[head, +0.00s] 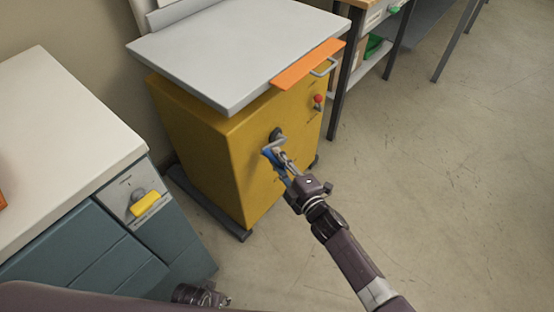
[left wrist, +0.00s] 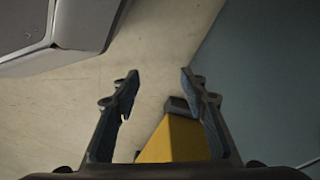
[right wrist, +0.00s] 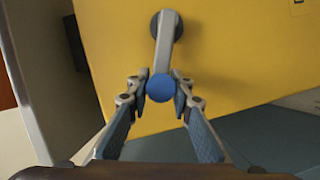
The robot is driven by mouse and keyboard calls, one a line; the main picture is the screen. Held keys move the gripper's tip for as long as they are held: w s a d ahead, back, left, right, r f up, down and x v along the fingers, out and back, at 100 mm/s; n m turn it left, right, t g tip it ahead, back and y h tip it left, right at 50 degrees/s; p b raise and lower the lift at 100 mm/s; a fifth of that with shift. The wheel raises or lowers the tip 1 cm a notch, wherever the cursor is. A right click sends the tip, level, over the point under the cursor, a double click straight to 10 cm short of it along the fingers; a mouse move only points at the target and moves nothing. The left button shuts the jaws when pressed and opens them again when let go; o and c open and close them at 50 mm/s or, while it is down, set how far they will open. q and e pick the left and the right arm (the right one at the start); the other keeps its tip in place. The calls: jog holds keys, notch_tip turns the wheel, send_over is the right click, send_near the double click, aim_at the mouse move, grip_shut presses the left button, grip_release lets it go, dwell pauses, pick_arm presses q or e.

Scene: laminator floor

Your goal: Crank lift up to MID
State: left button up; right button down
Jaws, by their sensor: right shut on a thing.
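The yellow lift cabinet (head: 225,150) carries a grey platform top (head: 235,45) with an orange strip (head: 308,65) along its front edge. A crank (head: 277,139) sticks out of the cabinet's front face. In the right wrist view the crank arm (right wrist: 165,48) runs from a dark round hub down to a blue knob (right wrist: 160,88). My right gripper (head: 277,155) is shut on that knob, one finger on each side. My left gripper (left wrist: 160,85) is open and empty in the left wrist view. In the head view only part of the left wrist shows, at the bottom edge.
A teal cabinet with a white top (head: 60,140) and a yellow handle (head: 145,203) stands at the left. A red button (head: 318,98) and a metal handle (head: 326,67) are on the lift's right side. A workbench (head: 380,40) stands behind. The floor at right is clear.

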pick_arm(q)
jog(key=shift+s+a+f+p, duration=0.1)
jog(key=shift+s+f+p, duration=0.1)
jog(key=shift+s+f, duration=0.45)
jog(key=shift+s+f+p, duration=0.2)
jog(key=shift+s+f, duration=0.25)
jog(key=shift+f, duration=0.35)
pick_arm(e)
jog(key=shift+w+d+r, duration=0.1)
jog(key=shift+w+r, duration=0.1)
jog(key=shift+r, duration=0.25)
jog(key=shift+w+d+r, duration=0.1)
jog(key=shift+w+r, duration=0.1)
jog(key=shift+r, duration=0.2)
jog(key=c, duration=1.7)
grip_release()
jog(key=shift+f, duration=0.1)
jog(key=shift+c, duration=0.2)
jog(key=shift+s+f, duration=0.1)
jog(key=shift+s+d, duration=0.1)
jog(key=shift+s, duration=0.05)
jog(key=v, duration=1.1)
jog(key=shift+s+d, duration=0.2)
jog(key=shift+s, duration=0.05)
